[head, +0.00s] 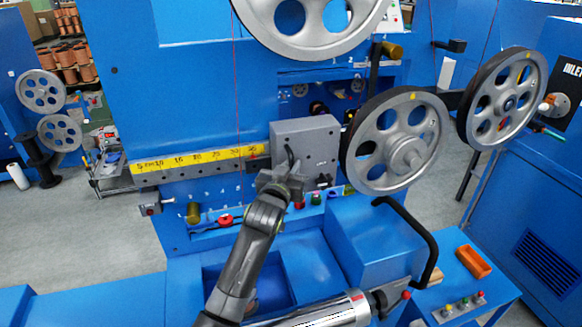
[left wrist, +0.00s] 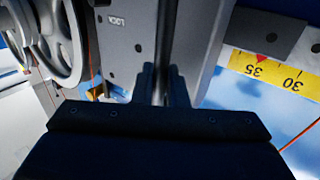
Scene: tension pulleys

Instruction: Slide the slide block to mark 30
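The grey slide block (head: 318,143) sits at the right end of the yellow scale strip (head: 205,159), which has rising marks from left to right. In the left wrist view, a red pointer (left wrist: 262,57) beside the block (left wrist: 128,38) is close to mark 35, slightly toward the 30. My left gripper (head: 287,172) is at the block's front face. In the wrist view, its fingertips (left wrist: 161,78) are on both sides of the dark upright handle (left wrist: 163,45) and appear closed on it. The fingers partly hide the handle's lower end.
A large spoked wheel (head: 392,178) stands just right of the block. Another wheel (head: 312,22) hangs above it. The rail left of the block, along the scale, looks clear.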

